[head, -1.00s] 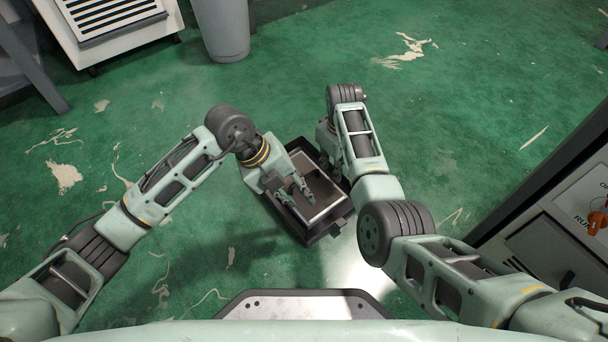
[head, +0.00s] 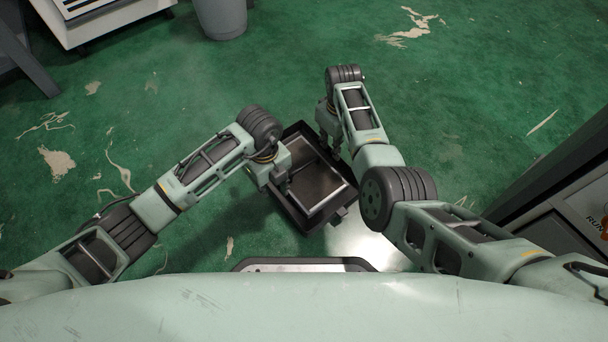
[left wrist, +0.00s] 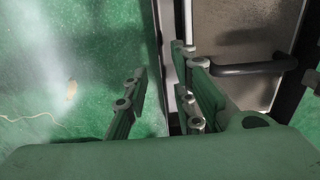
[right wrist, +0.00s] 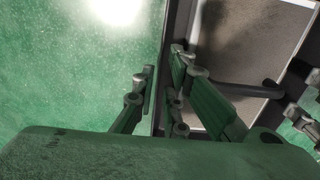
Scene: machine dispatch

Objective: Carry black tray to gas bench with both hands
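The black tray (head: 306,226) lies low on the floor side of the head view, between my arms. A grey panel with a pale border (head: 318,187) lies within its walls. My left gripper (head: 287,186) is lowered at the tray's left side; in the left wrist view its fingers (left wrist: 158,92) stand apart on either side of the tray wall. My right gripper (head: 332,150) is at the tray's far right side; in the right wrist view its fingers (right wrist: 160,88) also straddle the wall, with a narrow gap. A dark bar handle (left wrist: 255,69) shows beside the fingers. Firm contact cannot be seen.
A grey bin (head: 221,18) and a white cabinet (head: 100,25) stand at the top left. A dark machine (head: 560,205) with a "RUN" label stands at the right. The green floor (head: 480,90) beyond the tray is clear. The gas bench is not identifiable.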

